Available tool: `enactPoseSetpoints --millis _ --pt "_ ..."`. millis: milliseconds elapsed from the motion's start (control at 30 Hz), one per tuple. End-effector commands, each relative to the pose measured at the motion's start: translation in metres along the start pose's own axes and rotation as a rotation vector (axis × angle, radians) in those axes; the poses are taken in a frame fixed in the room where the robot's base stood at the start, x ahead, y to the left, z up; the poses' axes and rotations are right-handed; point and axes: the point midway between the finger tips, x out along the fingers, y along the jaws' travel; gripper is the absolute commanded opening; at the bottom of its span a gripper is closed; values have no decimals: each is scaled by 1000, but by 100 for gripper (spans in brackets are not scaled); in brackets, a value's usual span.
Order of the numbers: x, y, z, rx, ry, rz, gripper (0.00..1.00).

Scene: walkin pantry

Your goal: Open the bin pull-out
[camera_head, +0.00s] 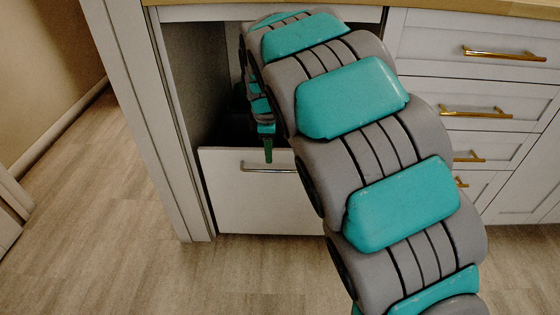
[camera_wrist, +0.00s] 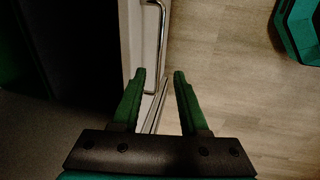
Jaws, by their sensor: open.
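The bin pull-out has a low white front (camera_head: 228,190) in the cabinet's left bay, with a dark open space above and behind it. Its metal bar handle (camera_head: 265,168) shows left of my arm, which hides the right part of the front. In the wrist view the handle (camera_wrist: 161,40) lies just beyond my fingertips, in line with the gap between them. My gripper (camera_wrist: 160,72) is open and empty, its left finger over the white front and its right finger over the floor side. In the head view one green finger of my gripper (camera_head: 268,150) hangs at the front, near the handle.
White drawers (camera_head: 480,100) with gold handles stand to the right, under a wooden worktop (camera_head: 490,10). A white side panel (camera_head: 140,90) bounds the bay on the left. The wood floor (camera_head: 110,215) in front and to the left is clear.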

Motion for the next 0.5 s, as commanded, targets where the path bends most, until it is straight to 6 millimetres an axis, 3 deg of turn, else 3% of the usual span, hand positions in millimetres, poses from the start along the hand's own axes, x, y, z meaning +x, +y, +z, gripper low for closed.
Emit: enactPoseSetpoints --millis 267,500 --pt "18 1 -2 -12 1 -1 44" --pt "55 1 -2 -10 1 -2 44"
